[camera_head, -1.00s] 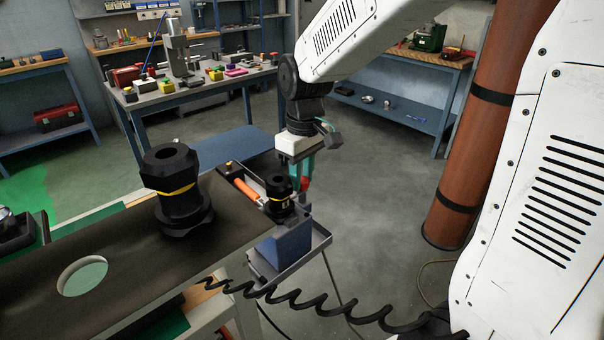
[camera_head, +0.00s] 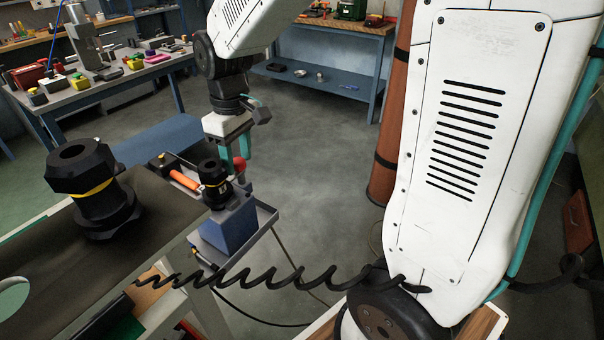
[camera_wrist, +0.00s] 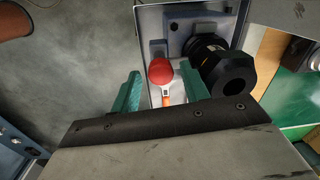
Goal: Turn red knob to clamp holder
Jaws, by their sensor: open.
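The red knob (camera_head: 239,160) sits at the back right of a blue clamp block (camera_head: 228,225). A black tool holder (camera_head: 214,182) with a yellow band stands upright in the block, just left of the knob. My gripper (camera_head: 236,156) is open, pointing down by the knob. In the wrist view the red knob (camera_wrist: 161,71) appears between the two teal fingers, with gaps on both sides. The black holder (camera_wrist: 230,80) is right of the right finger. Whether the fingers are level with the knob or above it I cannot tell.
An orange-handled tool (camera_head: 184,180) lies in the grey tray (camera_head: 267,214) left of the holder. A large black holder (camera_head: 92,190) stands on the dark bench top (camera_head: 150,215). A coiled black cable crosses in front. Floor right of the tray is clear.

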